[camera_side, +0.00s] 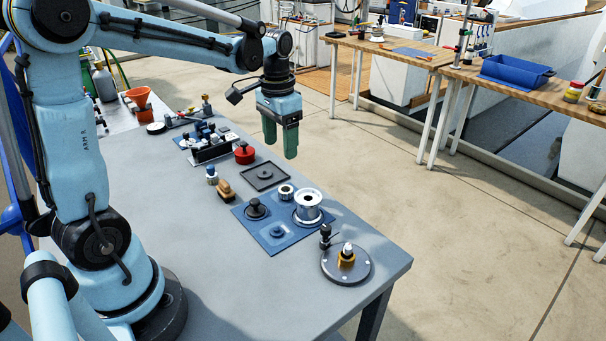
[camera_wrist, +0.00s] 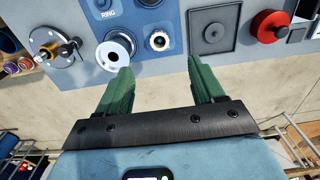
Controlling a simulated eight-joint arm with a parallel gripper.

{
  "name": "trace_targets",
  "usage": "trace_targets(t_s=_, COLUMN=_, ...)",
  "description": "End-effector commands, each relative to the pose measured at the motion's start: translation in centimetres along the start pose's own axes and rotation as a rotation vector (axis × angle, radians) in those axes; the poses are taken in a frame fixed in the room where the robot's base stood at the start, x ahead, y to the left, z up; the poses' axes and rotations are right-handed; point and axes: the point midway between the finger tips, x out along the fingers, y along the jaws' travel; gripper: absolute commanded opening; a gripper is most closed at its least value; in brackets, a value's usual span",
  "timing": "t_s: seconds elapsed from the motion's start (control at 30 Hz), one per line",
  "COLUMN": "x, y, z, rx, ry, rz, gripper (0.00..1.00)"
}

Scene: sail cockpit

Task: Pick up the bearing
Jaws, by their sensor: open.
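A small silver ring-shaped part with a dark hole, which looks like the bearing (camera_side: 286,191), sits at the back of a blue mat (camera_side: 271,248) on the grey table. In the wrist view the bearing (camera_wrist: 160,41) lies just beyond the fingertips, between their lines. A larger silver spool-like cylinder (camera_side: 308,209) stands right beside it on the mat; it also shows in the wrist view (camera_wrist: 115,50). My gripper (camera_side: 280,150) is open and empty, pointing down well above the table's far edge. Its green fingers (camera_wrist: 158,68) are spread apart and touch nothing.
A black knobbed part (camera_side: 256,208) and a blue piece (camera_side: 277,231) share the mat. A round fixture with an upright post (camera_side: 346,264) stands near the table corner.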

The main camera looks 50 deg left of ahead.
Motion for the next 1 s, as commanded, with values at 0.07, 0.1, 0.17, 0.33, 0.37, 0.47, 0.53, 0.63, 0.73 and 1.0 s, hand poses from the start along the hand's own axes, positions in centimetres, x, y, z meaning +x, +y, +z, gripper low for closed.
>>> trace_targets(t_s=0.07, x=0.4, y=-0.2, z=-0.1, rx=-0.001, ry=-0.009, rz=0.003, gripper=0.67)
trace_targets(t_s=0.1, x=0.7, y=-0.3, z=-0.1, rx=-0.001, ry=-0.011, rz=0.003, gripper=0.67)
trace_targets(t_s=0.17, x=1.3, y=-0.2, z=-0.1, rx=0.0, ry=-0.011, rz=0.003, gripper=0.67)
trace_targets(t_s=0.33, x=4.0, y=-0.2, z=-0.1, rx=0.0, ry=-0.01, rz=0.003, gripper=0.67)
trace_targets(t_s=0.37, x=4.4, y=-0.2, z=-0.1, rx=0.0, ry=-0.009, rz=0.003, gripper=0.67)
trace_targets(t_s=0.47, x=5.7, y=-0.2, z=-0.1, rx=0.0, ry=-0.009, rz=0.003, gripper=0.67)
trace_targets(t_s=0.53, x=6.3, y=-0.2, z=-0.1, rx=0.0, ry=-0.009, rz=0.003, gripper=0.67)
trace_targets(t_s=0.63, x=6.9, y=-0.1, z=-0.1, rx=0.0, ry=-0.009, rz=0.002, gripper=0.67)
trace_targets(t_s=0.73, x=7.3, y=-0.1, z=-0.1, rx=0.0, ry=-0.009, rz=0.003, gripper=0.67)
trace_targets(t_s=1.0, x=10.6, y=0.2, z=-0.3, rx=0.0, ry=-0.008, rz=0.002, gripper=0.67)
